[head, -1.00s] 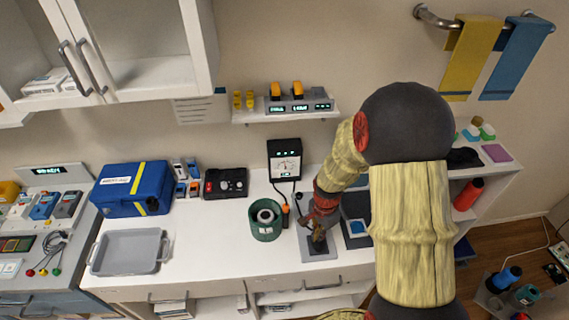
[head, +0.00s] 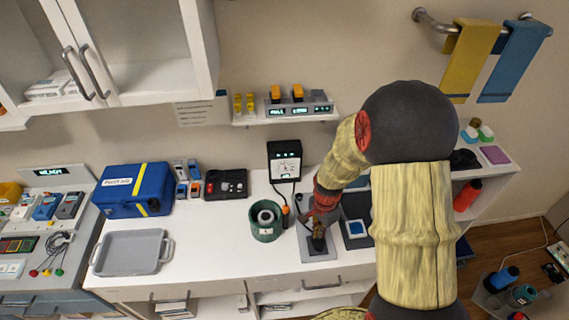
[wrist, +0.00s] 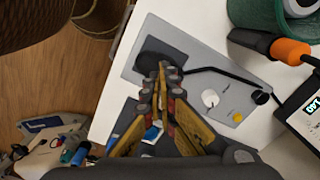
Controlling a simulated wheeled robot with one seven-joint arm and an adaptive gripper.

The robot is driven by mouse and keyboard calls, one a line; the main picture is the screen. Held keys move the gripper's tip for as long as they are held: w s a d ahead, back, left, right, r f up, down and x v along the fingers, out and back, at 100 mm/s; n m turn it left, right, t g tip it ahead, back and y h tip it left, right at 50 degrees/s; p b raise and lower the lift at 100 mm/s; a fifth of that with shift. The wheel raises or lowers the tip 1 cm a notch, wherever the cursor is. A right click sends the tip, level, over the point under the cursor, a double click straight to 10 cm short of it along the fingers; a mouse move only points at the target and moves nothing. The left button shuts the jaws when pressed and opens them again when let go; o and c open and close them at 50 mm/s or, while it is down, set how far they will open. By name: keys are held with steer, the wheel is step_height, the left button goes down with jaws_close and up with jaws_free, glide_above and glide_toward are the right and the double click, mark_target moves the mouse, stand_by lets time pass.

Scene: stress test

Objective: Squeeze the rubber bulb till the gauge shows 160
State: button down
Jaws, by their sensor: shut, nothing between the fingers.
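The rubber bulb (wrist: 158,66) is a dark, rounded lump on a grey plate (wrist: 200,85) in the wrist view. It also shows in the head view (head: 318,244), partly covered by my gripper (head: 318,226). In the wrist view my gripper (wrist: 166,76) is shut and empty, its fingertips overlapping the bulb's near edge. I cannot tell whether they touch it. A black tube (wrist: 225,76) runs from the bulb across the plate. The gauge (head: 285,166) is a black box with a white dial behind the bulb. Its lit display (wrist: 314,104) is cut off in the wrist view; I cannot read it surely.
A green pot (head: 265,232) stands left of the plate. A blue case (head: 132,190) and grey tray (head: 130,252) are farther left. The counter between tray and pot is clear. The counter's front edge is close to the plate.

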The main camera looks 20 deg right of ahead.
steer(key=shift+f+b, duration=0.8)
steer(key=shift+f, duration=0.3)
steer(key=shift+r+p, duration=0.9)
steer(key=shift+r, duration=0.25)
steer(key=shift+r+p, duration=2.15)
steer(key=shift+r, duration=0.9)
steer(key=shift+f, duration=0.1)
